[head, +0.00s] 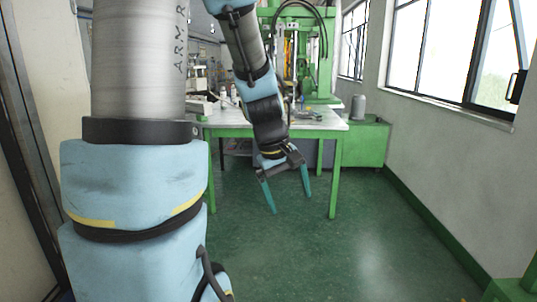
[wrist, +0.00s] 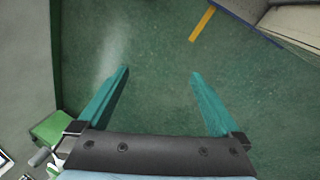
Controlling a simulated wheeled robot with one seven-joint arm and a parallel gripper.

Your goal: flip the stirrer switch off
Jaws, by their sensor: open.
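My gripper (head: 289,200) hangs in front of the green-framed table, pointing down at the floor. Its two teal fingers are spread apart with nothing between them. In the wrist view my gripper (wrist: 160,75) is open over bare green floor. I cannot make out the stirrer or its switch in either view. Small items stand on the table, too small to tell apart, and my arm hides part of the tabletop.
The green-legged table (head: 325,125) has a pale top. A green machine (head: 312,45) stands behind it. A grey canister (head: 358,107) sits on a green cabinet (head: 368,142) at the right. The green floor (head: 330,255) in front is clear. Windows line the right wall.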

